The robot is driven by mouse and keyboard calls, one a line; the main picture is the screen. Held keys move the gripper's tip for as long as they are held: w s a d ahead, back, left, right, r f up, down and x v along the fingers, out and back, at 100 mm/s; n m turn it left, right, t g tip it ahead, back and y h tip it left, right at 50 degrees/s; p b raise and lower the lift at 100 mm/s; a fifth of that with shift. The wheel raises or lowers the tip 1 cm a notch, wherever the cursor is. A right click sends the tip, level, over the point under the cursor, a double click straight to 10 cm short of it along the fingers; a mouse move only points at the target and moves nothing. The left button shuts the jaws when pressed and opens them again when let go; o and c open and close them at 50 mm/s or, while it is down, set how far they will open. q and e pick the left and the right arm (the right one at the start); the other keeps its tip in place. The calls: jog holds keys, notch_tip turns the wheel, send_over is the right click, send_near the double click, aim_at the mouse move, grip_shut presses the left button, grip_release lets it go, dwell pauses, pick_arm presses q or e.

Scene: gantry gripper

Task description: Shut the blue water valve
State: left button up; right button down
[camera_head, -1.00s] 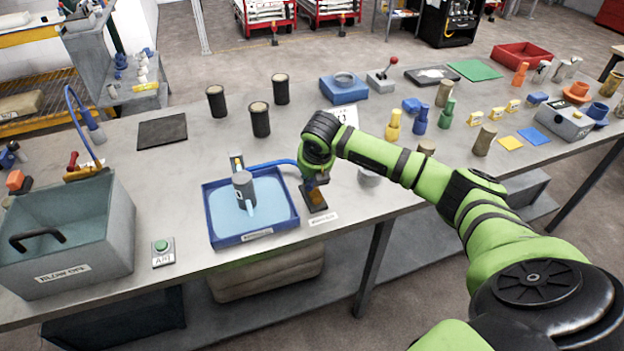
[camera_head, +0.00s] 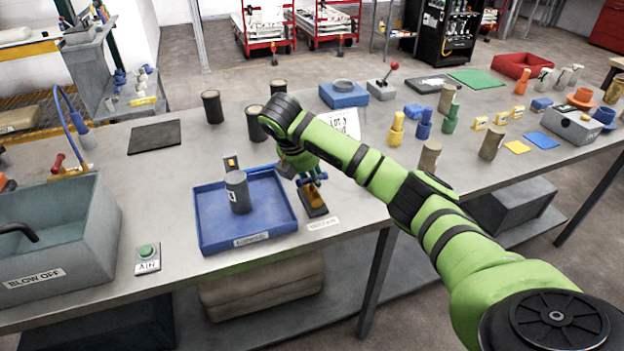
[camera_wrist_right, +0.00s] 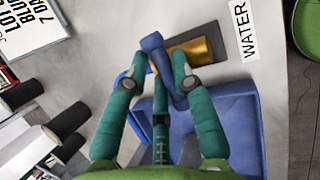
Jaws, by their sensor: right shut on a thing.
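The water valve (camera_head: 314,200) stands on the bench right of the blue tray, with a brass body on a dark base. In the wrist view its blue handle (camera_wrist_right: 165,68) lies between my right gripper's teal fingers (camera_wrist_right: 159,66), which are shut on it; the brass body (camera_wrist_right: 198,52) shows beyond. In the head view my right gripper (camera_head: 311,182) is over the valve and partly hides it. The blue tray (camera_head: 272,222) holds a grey cylinder (camera_head: 238,190). No stream or pale water shows in the tray. My left gripper is not in view.
A grey bin (camera_head: 62,245) and a green button box (camera_head: 147,259) stand at the left. Black cups (camera_head: 212,107) stand behind the tray. Coloured bottles (camera_head: 424,122) and blocks are at the right. The bench between button box and black mat (camera_head: 154,137) is clear.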

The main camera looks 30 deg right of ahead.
jog(key=shift+f+m+g, duration=0.15)
jog(key=shift+m+g, duration=0.15)
jog(key=shift+m, duration=0.2)
jog(key=shift+b, duration=0.3)
jog(key=c, duration=1.1)
grip_release()
jog(key=shift+o, duration=0.2)
jog(key=shift+s, duration=0.1)
jog(key=shift+r, duration=0.2)
jog(key=w+v, duration=0.1)
jog(key=v, duration=1)
jog(key=shift+s+a+r, duration=0.2)
jog(key=shift+s+r, duration=0.15)
jog(key=shift+s, duration=0.15)
jog(key=shift+a+f, duration=0.1)
